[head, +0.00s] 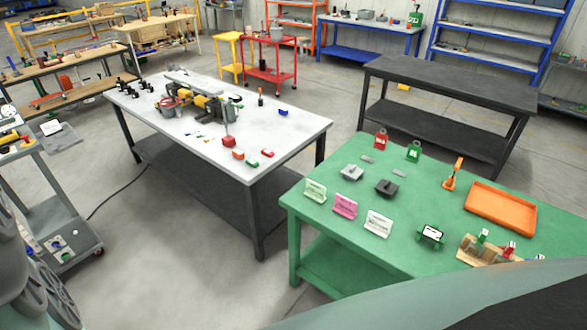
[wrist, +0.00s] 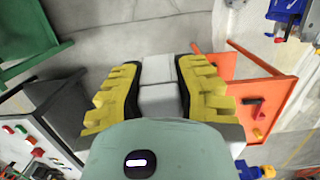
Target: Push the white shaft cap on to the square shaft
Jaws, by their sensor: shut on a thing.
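In the wrist view my gripper (wrist: 161,68), with yellow fingers and black pads, is shut on a pale, blocky thing, which I take for the white shaft cap (wrist: 157,98). A dark seam crosses its face, and both pads lie along its sides. My palm hides its near part. My gripper and the cap do not show clearly in the head view. I cannot pick out the square shaft in either view.
In the head view a white-topped table (head: 205,155) carries a yellow and dark device (head: 207,107) and small coloured parts. A green table (head: 325,236) at right holds signs, small blocks and an orange tray (head: 500,208). A black bench (head: 455,85) stands behind. Floor between is clear.

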